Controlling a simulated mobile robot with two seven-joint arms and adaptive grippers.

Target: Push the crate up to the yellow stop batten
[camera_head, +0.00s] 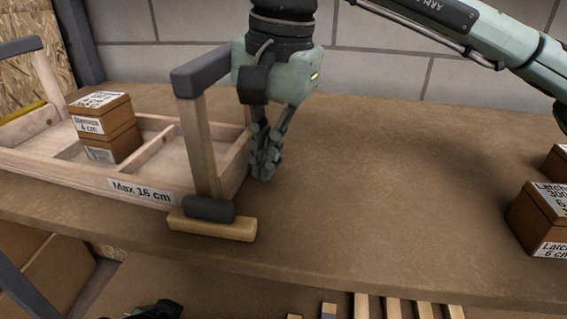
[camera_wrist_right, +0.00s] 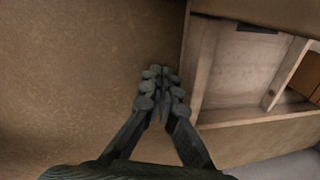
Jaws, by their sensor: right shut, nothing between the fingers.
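The crate (camera_head: 141,191) is a pale wooden tray with divided compartments, a "Max 16 cm" label and an upright grey-topped handle frame at each end. It stands at the left of the workbench. The yellow stop batten (camera_head: 22,111) shows partly at the far left, behind the crate's left handle. My right gripper (camera_head: 264,168) points down just outside the crate's right end, shut and empty. In the right wrist view its fingertips (camera_wrist_right: 161,76) are close beside the crate's end wall (camera_wrist_right: 197,85); contact is unclear. A dark part at the bottom edge may be my left gripper (camera_head: 157,309).
Two stacked brown boxes (camera_head: 108,125) stand in the crate. Labelled boxes (camera_head: 540,218) stand at the far right. The bench (camera_head: 400,190) between is clear; a block wall is behind.

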